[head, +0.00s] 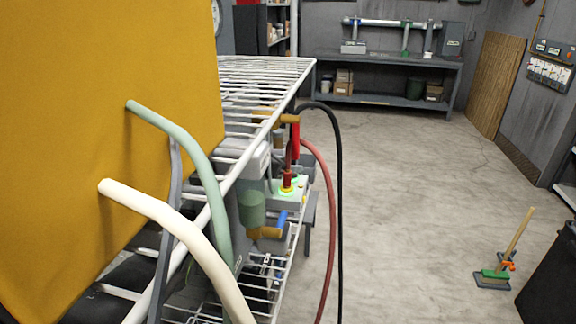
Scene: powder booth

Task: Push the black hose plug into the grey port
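The black hose (340,190) arches up from beside the white wire rack and hangs down its right side. Its upper end runs in behind an orange-brown piece (287,118); I cannot make out the plug itself. A red plug (287,180) stands upright in a yellow-green ring on a pale box (291,194) below the rack top. I cannot clearly pick out the grey port among the grey parts there. My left gripper is not clear among the crowded parts by the rack, and its fingers cannot be made out. My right gripper is not in view.
A large yellow panel (110,60) blocks the left side. Green (190,145) and white (170,220) tubes cross in front of the wire rack (270,66). A red hose (332,220) hangs beside the black one. The floor (420,210) to the right is mostly clear.

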